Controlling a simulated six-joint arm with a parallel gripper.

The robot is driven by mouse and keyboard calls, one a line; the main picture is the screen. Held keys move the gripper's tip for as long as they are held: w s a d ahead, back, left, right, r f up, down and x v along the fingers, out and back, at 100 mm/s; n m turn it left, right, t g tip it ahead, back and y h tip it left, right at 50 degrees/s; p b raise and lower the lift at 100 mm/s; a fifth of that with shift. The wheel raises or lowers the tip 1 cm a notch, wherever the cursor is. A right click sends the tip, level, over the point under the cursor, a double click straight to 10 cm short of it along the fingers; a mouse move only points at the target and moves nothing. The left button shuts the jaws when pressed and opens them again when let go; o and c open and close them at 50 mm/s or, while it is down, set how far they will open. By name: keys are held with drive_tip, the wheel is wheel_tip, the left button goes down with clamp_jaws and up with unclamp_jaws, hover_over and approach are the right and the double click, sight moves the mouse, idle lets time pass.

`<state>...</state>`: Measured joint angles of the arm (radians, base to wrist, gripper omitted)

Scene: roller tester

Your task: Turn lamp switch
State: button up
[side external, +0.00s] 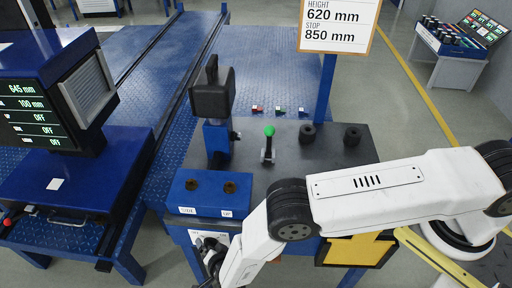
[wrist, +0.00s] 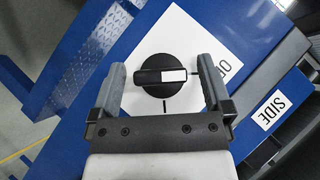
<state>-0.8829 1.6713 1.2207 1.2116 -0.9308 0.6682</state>
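A round black rotary switch (wrist: 166,74) with a raised bar handle and a white mark sits on a white label plate (wrist: 190,35) on a blue panel. I take it for the lamp switch. Its bar lies roughly level in the wrist view, with the white mark to the right. My gripper (wrist: 162,68) is open, with one finger on each side of the knob, and a gap shows on both sides. Letters on the plate are partly hidden by the right finger. In the side external view my gripper (side external: 210,254) is low in front of the blue console, and the switch cannot be made out.
A blue box (side external: 208,194) with two dark round buttons stands above the panel. A green-topped lever (side external: 268,144) and black cylinders (side external: 307,132) are on the dark table. A monitor (side external: 50,95) at left reads 645 mm, 100 mm and OFF lines. A SIDE label (wrist: 272,110) is right of the switch.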

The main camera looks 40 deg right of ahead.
drive_tip(key=shift+s+a+r, duration=0.1)
drive_tip(key=shift+s, duration=0.05)
drive_tip(key=v, duration=0.7)
drive_tip(key=shift+s, duration=0.25)
drive_tip(key=shift+r, duration=0.15)
idle(0.3)
